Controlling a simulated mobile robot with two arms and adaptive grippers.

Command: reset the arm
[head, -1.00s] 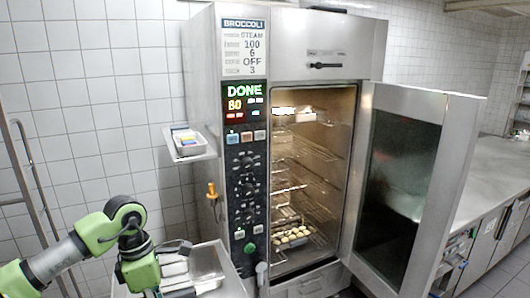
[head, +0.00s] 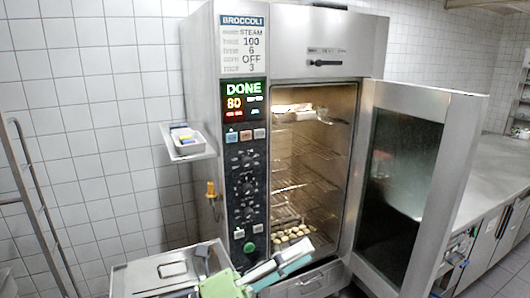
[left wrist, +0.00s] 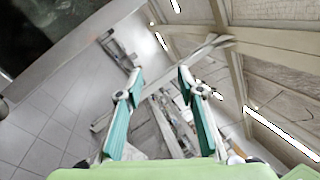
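My left gripper (head: 284,264) is at the bottom middle of the head view, in front of the oven's lower front. Its pale green body and teal-lined fingers point right and slightly up. In the left wrist view its two fingers (left wrist: 160,84) are spread apart with nothing between them. My right gripper is not in view.
The combi oven (head: 325,42) stands open, its door (head: 452,165) swung right. Round food pieces (head: 290,235) lie on a low tray inside. A metal container (head: 140,277) is beside my left gripper. A small wall shelf (head: 190,152) is at left, a counter (head: 490,178) at right.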

